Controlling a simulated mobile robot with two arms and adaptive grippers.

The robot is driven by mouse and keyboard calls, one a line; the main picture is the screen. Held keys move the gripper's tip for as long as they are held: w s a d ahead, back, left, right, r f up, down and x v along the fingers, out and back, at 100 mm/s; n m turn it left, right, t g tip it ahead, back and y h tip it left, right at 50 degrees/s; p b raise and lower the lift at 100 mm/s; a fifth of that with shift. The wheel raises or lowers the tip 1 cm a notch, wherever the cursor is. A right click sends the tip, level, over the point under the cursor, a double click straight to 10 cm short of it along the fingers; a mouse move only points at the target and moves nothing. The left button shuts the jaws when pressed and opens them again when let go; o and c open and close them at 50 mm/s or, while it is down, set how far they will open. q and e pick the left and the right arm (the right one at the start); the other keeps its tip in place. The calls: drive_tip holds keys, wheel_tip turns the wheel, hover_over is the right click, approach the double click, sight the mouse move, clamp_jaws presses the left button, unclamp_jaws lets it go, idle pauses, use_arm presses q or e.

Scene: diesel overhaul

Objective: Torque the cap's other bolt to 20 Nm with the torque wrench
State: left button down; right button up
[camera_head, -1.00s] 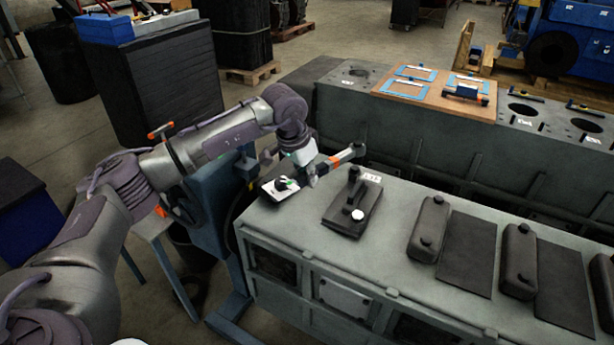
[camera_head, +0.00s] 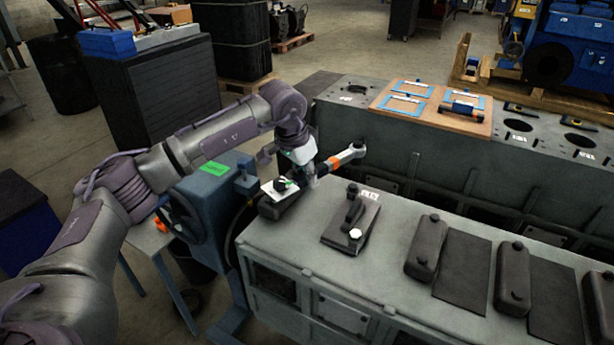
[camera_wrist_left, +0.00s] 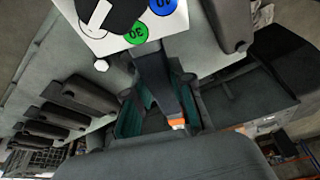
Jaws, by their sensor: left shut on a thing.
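My left gripper (camera_head: 306,172) is shut on the torque wrench (camera_head: 333,163), which has an orange band and a ring-shaped head. The wrench is held above the near engine block's left end, its head pointing up and right. A dark cap (camera_head: 352,209) lies on the block to the right, below the wrench. A pale bolt head (camera_head: 356,234) stands at its near end and also shows in the wrist view (camera_wrist_left: 101,65). The wrench is apart from this bolt. My right gripper is out of view.
More dark caps (camera_head: 427,246) and dark pads (camera_head: 466,250) lie along the block top (camera_head: 390,215). Behind is a second block with a wooden board (camera_head: 434,107) of blue frames. A blue stand with a green screen (camera_head: 213,167) is close behind my left arm.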

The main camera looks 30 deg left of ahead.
use_arm(q)
drive_tip(key=s+d+b, duration=0.1)
drive_tip(key=s+d, duration=0.2)
drive_tip(key=s, duration=0.3)
drive_tip(key=shift+s+r, duration=0.15)
drive_tip(key=shift+s, duration=0.05)
idle(0.4)
